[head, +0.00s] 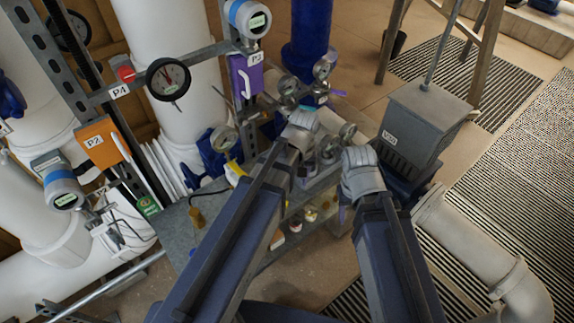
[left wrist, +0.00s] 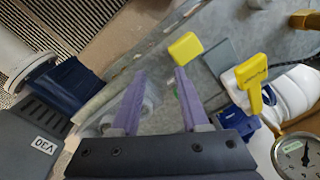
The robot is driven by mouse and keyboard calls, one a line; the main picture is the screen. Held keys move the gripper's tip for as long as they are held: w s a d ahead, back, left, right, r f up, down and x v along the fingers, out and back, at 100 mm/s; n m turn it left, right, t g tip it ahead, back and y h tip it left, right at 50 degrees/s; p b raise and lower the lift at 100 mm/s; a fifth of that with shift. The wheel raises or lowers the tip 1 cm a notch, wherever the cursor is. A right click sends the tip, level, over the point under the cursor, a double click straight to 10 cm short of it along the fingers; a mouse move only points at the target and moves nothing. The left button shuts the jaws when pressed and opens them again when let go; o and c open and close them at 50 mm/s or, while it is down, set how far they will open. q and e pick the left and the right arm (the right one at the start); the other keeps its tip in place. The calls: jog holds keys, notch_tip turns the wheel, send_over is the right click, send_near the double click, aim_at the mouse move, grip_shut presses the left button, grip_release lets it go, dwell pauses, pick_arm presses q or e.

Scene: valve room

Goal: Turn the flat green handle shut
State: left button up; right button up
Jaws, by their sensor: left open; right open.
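In the left wrist view a small green patch (left wrist: 176,90), possibly the flat green handle, shows beside the right-hand finger and is mostly hidden by it. I cannot make out its shape or angle. My left gripper (left wrist: 157,105) is open there, its purple fingers apart over grey metal with nothing seen gripped. In the head view my left gripper (head: 301,130) is at the gauge cluster, its fingers mostly hidden. My right gripper (head: 358,173) is open to its right, apart from it. I cannot pick out the green handle in the head view.
A yellow flat handle (left wrist: 185,47) and a yellow T-shaped handle (left wrist: 250,80) stand close to my left fingers. A gauge (left wrist: 298,155) is at lower right. The grey V30 box (head: 427,125) stands right of my arms.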

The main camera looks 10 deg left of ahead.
pick_arm(q)
jog(key=w+a+n, duration=0.2)
jog(key=w+a+r+n+p, duration=0.1)
jog(key=w+n, duration=0.1)
jog(key=w+a+r+n, duration=0.1)
jog(key=w+a, duration=0.1)
jog(key=shift+a+n+h, duration=0.3)
jog(key=shift+n, duration=0.1)
jog(key=shift+w+a+n, duration=0.25)
jog(key=shift+a+n, duration=0.15)
notch_tip(320, 180, down, 8)
jog(key=b, duration=0.7)
jog(key=shift+r+b, duration=0.1)
jog(key=shift+b, duration=0.2)
grip_shut()
